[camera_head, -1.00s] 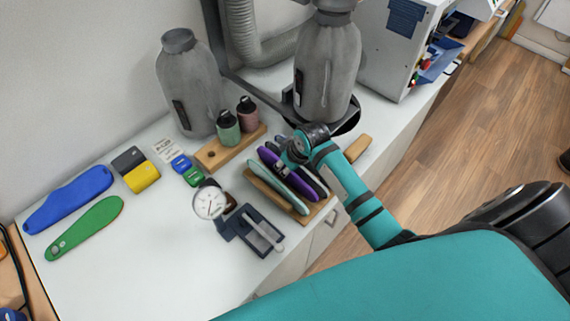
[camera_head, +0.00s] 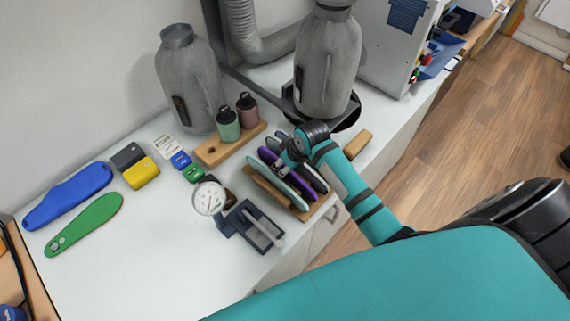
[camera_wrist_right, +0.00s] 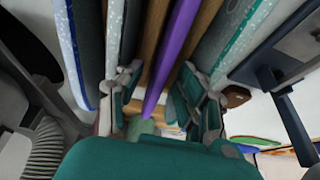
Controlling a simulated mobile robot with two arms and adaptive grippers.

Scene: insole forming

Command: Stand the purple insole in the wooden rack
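The purple insole (camera_head: 294,182) stands on edge in the wooden rack (camera_head: 258,183), in a row with other insoles. Its purple edge also shows in the right wrist view (camera_wrist_right: 176,48). My right gripper (camera_head: 285,161) is over the rack at the insole's far part and partly hides it. In the right wrist view my right gripper's fingers (camera_wrist_right: 160,102) are apart, one on each side of the purple insole, with gaps visible beside it. The insole's bottom edge in the rack is hidden. My left gripper is not in view.
Pale speckled insoles (camera_head: 277,187) stand close beside the purple one. A dial gauge (camera_head: 209,198) and its dark base (camera_head: 250,228) are left of the rack. Bottles in a wooden holder (camera_head: 213,152) stand behind.

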